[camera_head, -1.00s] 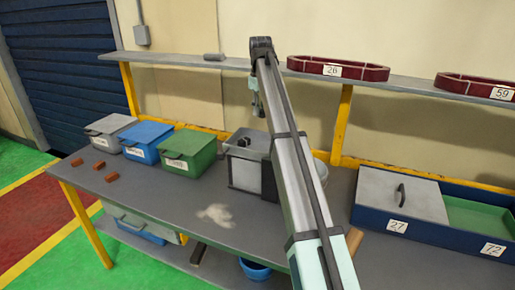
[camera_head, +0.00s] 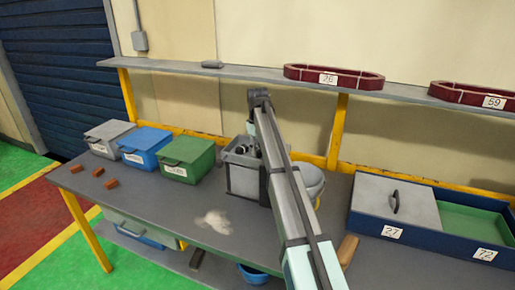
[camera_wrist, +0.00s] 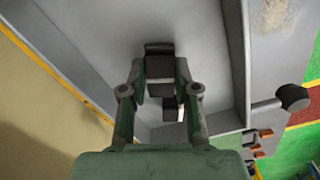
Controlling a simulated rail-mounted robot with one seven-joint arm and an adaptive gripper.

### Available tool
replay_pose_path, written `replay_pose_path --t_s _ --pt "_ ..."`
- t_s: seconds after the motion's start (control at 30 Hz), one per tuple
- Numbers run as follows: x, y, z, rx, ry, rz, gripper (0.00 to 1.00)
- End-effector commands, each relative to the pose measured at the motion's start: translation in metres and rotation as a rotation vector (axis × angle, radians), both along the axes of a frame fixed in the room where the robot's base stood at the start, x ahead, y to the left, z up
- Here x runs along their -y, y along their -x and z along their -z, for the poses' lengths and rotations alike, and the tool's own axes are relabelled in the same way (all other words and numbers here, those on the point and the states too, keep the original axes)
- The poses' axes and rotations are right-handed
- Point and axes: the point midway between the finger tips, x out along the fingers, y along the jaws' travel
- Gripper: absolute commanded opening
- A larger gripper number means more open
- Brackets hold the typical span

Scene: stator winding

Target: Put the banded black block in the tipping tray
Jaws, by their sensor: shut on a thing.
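A dark block (camera_wrist: 159,66) is between the fingertips of my gripper (camera_wrist: 160,80) in the wrist view, and the fingers are shut on it. A grey open-topped tray (camera_head: 243,181), which looks like the tipping tray, stands on the bench in the head view. My gripper (camera_head: 254,128) is low over this tray, partly hidden behind my arm. In the wrist view the tray's grey inside (camera_wrist: 205,50) lies beneath the block. I cannot tell whether the block touches the tray floor.
A black knob (camera_wrist: 293,97) sticks out beside the tray. Lidded grey (camera_head: 108,138), blue (camera_head: 144,145) and green (camera_head: 188,158) boxes stand to its left. A pale round container (camera_head: 311,180) is close on its right. A blue case (camera_head: 365,222) is farther right. The front bench is mostly clear.

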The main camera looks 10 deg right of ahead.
Motion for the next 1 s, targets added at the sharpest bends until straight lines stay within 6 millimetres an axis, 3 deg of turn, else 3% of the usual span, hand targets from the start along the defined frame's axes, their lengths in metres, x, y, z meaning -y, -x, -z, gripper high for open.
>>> replay_pose_path --t_s 0.37,0.4,0.43,0.47,0.8,1.0 --pt "0.0 0.0 0.004 0.0 0.0 0.0 0.0" --pt "0.0 0.0 0.004 0.0 0.0 0.0 0.41" --pt "0.0 0.0 0.004 0.0 0.0 0.0 0.51" --pt "0.0 0.0 0.003 0.0 0.0 0.0 0.55" --pt "0.0 0.0 0.001 0.0 0.0 0.0 0.55" --pt "0.0 -0.002 -0.017 0.002 0.0 0.0 0.55"
